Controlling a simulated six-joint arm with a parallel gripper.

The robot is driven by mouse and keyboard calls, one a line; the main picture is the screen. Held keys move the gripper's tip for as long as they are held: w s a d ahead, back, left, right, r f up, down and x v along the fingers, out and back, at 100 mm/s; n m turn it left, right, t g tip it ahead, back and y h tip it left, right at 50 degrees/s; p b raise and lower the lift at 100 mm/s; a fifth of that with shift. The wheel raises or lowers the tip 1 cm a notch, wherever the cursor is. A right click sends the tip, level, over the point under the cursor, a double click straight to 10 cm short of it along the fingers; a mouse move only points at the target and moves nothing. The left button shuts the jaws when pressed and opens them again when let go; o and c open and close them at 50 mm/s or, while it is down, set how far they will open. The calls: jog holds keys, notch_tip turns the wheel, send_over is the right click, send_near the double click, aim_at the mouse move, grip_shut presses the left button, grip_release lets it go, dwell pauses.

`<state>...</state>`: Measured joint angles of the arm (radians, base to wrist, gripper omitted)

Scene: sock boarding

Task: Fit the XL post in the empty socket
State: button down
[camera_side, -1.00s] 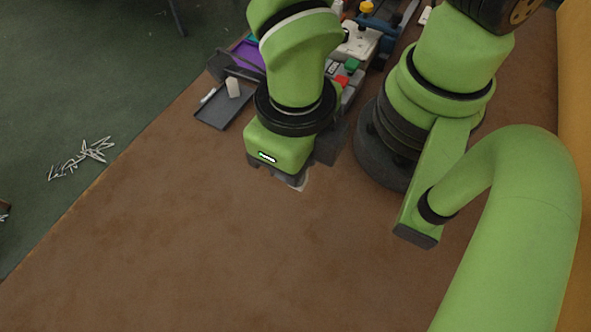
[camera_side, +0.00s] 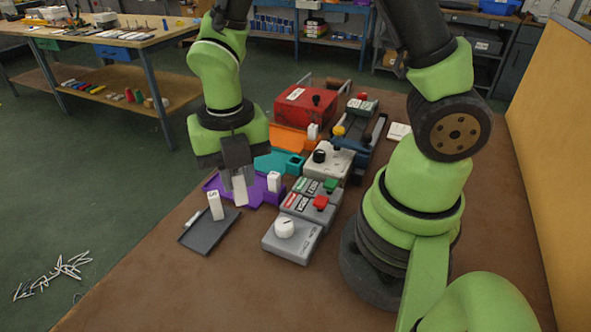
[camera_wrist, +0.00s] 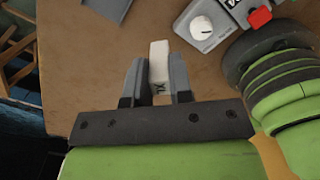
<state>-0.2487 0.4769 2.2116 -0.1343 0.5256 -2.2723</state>
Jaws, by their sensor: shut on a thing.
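My gripper (camera_side: 238,180) is shut on a white post, the XL post (camera_wrist: 159,66), which shows between the fingers in the wrist view with dark XL lettering near its lower end. In the side view the gripper points down and overlaps the purple tray (camera_side: 212,183); its height above the tray is hard to tell. The teal tray (camera_side: 266,162) behind has a square opening at its right end with no post in it. White posts stand in the purple tray (camera_side: 274,181), the dark grey tray (camera_side: 215,206) and the orange tray (camera_side: 313,131).
A grey box with a white knob (camera_side: 285,228) and a panel with red and green buttons (camera_side: 311,205) stand right of the trays. A red box (camera_side: 305,105) stands behind. The brown tabletop (camera_side: 180,290) is clear at the front.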

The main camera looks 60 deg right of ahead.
jog(key=d+m, duration=0.9)
jog(key=d, duration=1.2)
jog(key=shift+w+d+f, duration=0.1)
jog(key=shift+d+f, duration=0.05)
jog(key=shift+f, duration=2.25)
jog(key=shift+w+d+f, duration=0.1)
jog(key=shift+d+f, duration=0.05)
jog(key=shift+f, duration=2.25)
jog(key=shift+f, duration=0.1)
jog(key=c, duration=1.3)
grip_release()
